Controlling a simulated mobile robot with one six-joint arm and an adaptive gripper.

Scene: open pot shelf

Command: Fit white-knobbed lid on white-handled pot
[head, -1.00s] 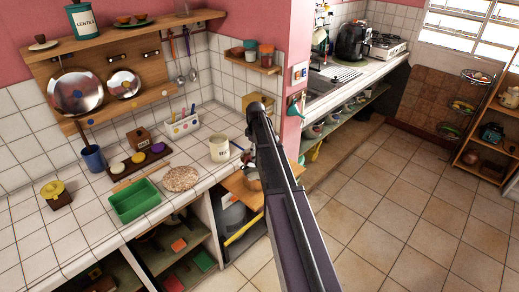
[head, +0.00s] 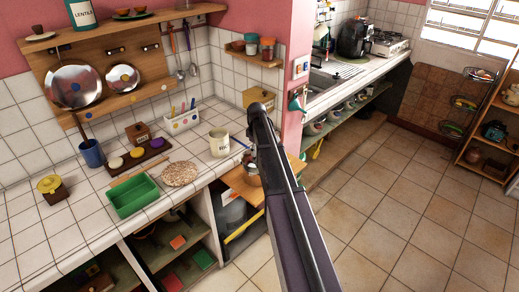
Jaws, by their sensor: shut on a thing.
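My arm reaches up from the bottom of the head view and hides most of my gripper. Only small dark parts of the gripper (head: 249,158) show left of the arm, beyond the counter's right end. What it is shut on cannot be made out. A shiny round metal piece (head: 252,180) shows just below, partly behind the arm; I cannot tell if it is held or resting. Two shiny lids hang on the wooden wall rack, one with a blue knob (head: 74,87) and one with an orange knob (head: 122,78). I cannot make out a white knob or a white-handled pot.
The tiled counter holds a green tray (head: 150,203), a round board (head: 180,173), a cream mug (head: 219,146), a blue cup (head: 91,153) and a yellow-topped box (head: 51,188). A wooden board (head: 236,182) juts out beside the counter. Open shelves (head: 165,248) lie below. The tiled floor at right is clear.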

